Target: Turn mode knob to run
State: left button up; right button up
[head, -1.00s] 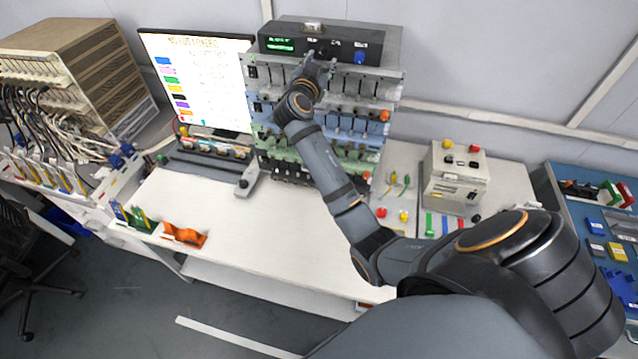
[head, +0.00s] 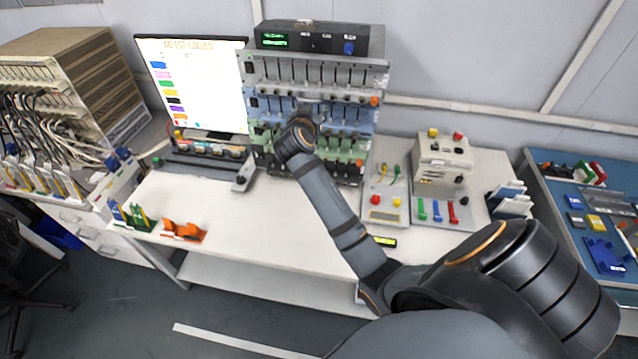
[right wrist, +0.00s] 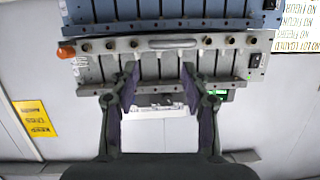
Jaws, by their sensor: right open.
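A black control box (head: 320,42) with a green display (head: 273,40) sits on top of the cell rack. A blue knob (head: 349,48) is on its right front; its small labels are unreadable. I cannot tell for certain whether this is the mode knob. My right gripper (head: 305,108) is in front of the rack's middle rows, below the box and apart from the knob. In the right wrist view my right gripper (right wrist: 159,78) is open and empty, its fingers spread before the rack's top row. My left gripper is out of view.
The tiered rack (head: 318,68) holds several rows of cells. A monitor (head: 193,85) stands left of it. A grey box with buttons (head: 442,165) and coloured switches (head: 437,211) are to the right. Orange holders (head: 183,230) lie at the table's front left.

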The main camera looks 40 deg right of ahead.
jog(key=s+a+f+n+g+y, duration=0.1)
jog(key=s+a+f+n+y, duration=0.1)
jog(key=s+f, duration=0.3)
jog(key=s+a+f+n+g+y, duration=0.2)
jog(key=s+a+f, duration=0.2)
jog(key=f, duration=0.6)
jog(key=s, duration=0.2)
jog(key=shift+s+n+y, duration=0.3)
jog(key=shift+n+y, duration=0.1)
